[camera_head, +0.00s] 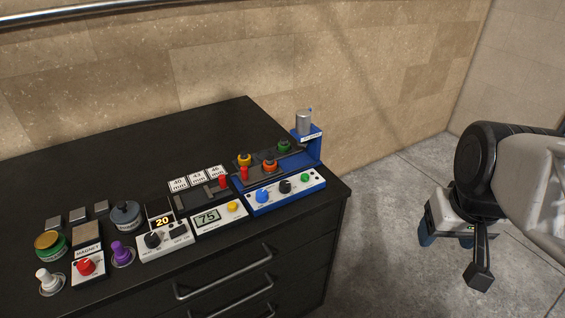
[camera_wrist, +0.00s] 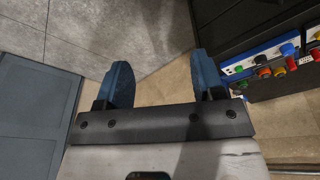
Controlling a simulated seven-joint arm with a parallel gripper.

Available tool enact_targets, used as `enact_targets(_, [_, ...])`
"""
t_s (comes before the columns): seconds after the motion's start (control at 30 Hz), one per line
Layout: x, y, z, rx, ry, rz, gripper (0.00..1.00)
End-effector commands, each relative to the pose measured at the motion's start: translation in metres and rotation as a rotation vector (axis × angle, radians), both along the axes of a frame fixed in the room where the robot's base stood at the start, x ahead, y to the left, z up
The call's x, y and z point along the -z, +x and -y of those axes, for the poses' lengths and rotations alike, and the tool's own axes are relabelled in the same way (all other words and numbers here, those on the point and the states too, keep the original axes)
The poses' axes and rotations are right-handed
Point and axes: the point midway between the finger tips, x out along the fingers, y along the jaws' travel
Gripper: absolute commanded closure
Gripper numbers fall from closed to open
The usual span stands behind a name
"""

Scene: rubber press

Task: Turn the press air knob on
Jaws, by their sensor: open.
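The blue press (camera_head: 313,147) stands at the right end of the black bench, with a silver cylinder (camera_head: 303,122) on top. Its white front panel (camera_head: 270,199) carries a blue knob (camera_head: 263,195), a black knob (camera_head: 285,187) and a green button (camera_head: 305,178). The panel lettering is too small to read, so I cannot tell which knob is the air knob or how it is set. My gripper (camera_head: 446,242) hangs over the floor to the right of the bench, apart from the press. Its blue fingers are open and empty in the wrist view (camera_wrist: 160,68).
The bench (camera_head: 120,180) also holds a scale (camera_head: 219,217), a timer box (camera_head: 165,241), a red-knobbed magnet box (camera_head: 88,266), a purple-handled stamp (camera_head: 122,253) and small weights left of the press. Drawer handles (camera_head: 225,272) jut from the front. Floor between gripper and bench is clear.

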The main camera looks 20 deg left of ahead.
Motion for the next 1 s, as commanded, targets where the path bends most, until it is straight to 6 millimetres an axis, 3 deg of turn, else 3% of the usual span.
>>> enact_targets(0.47, [0.001, 0.086, -0.077, -0.453, -0.050, -0.070, 0.38])
enact_targets(1.0, [0.029, 0.162, -0.199, -0.977, -0.096, -0.138, 0.38])
